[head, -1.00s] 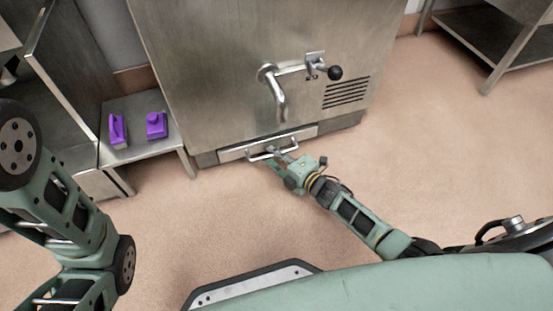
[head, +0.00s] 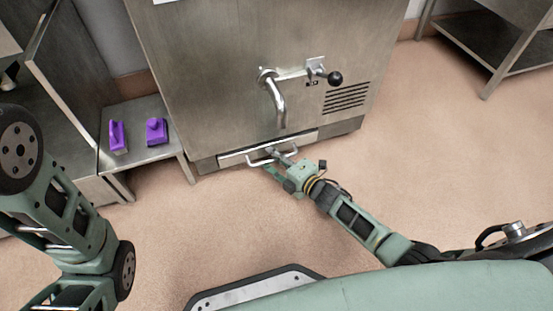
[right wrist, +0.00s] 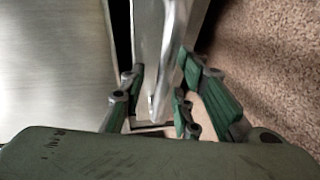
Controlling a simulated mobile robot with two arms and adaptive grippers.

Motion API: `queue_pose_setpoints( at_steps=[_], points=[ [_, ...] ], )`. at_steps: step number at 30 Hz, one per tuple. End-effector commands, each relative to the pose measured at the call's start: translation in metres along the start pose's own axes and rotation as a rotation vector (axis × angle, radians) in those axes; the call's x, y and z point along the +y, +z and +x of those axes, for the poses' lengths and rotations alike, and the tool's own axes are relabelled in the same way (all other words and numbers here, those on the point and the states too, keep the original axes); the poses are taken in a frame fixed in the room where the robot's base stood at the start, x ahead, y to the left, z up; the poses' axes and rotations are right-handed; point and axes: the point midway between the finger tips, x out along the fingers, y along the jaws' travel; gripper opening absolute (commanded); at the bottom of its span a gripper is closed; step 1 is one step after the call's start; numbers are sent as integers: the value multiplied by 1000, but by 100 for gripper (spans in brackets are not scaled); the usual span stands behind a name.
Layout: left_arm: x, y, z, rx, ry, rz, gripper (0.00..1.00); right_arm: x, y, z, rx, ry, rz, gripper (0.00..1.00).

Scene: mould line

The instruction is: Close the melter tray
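The melter tray (head: 240,156) is a low steel drawer at the foot of the big steel melter (head: 215,75), with a pale bar handle (head: 259,162) on its front. In the right wrist view the tray front (right wrist: 148,45) and its handle (right wrist: 176,45) stand upright in the picture. A dark gap lies between the tray front and the body on its left. My right gripper (head: 279,162) is at the handle. In the wrist view its green fingers (right wrist: 157,100) are apart, on either side of the handle; contact is unclear. My left arm shows at the left, its gripper outside the view.
A spout (head: 277,100) and a black-knobbed lever (head: 335,78) stick out above the tray. A low steel bench (head: 145,160) with two purple items (head: 156,131) stands left of the melter. The floor (head: 430,150) to the right is clear.

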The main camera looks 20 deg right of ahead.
Motion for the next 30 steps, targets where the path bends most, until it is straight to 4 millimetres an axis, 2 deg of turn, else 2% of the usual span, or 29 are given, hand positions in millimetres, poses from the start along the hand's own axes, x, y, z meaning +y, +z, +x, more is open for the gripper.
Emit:
queue_pose_setpoints(
  at_steps=[4, 8, 15, 19, 24, 30],
  points=[
    [0, -1, 0, 1, 0, 0, 89, -2, 0, -10, 0, -2, -1, 29],
    [0, -1, 0, 2, 1, 0, 89, -2, 0, -30, 1, -4, -1, 29],
    [0, -1, 0, 3, 2, 0, 89, -2, 0, -82, 0, -4, 0, 29],
    [0, -1, 0, 3, 2, 0, 89, -2, 0, -102, -1, -3, 1, 29],
    [0, -1, 0, 3, 2, 0, 89, -1, 0, -117, 0, -2, 1, 29],
    [0, -1, 0, 3, 2, 0, 89, 0, 1, -119, -1, -1, 1, 29]
  ],
)
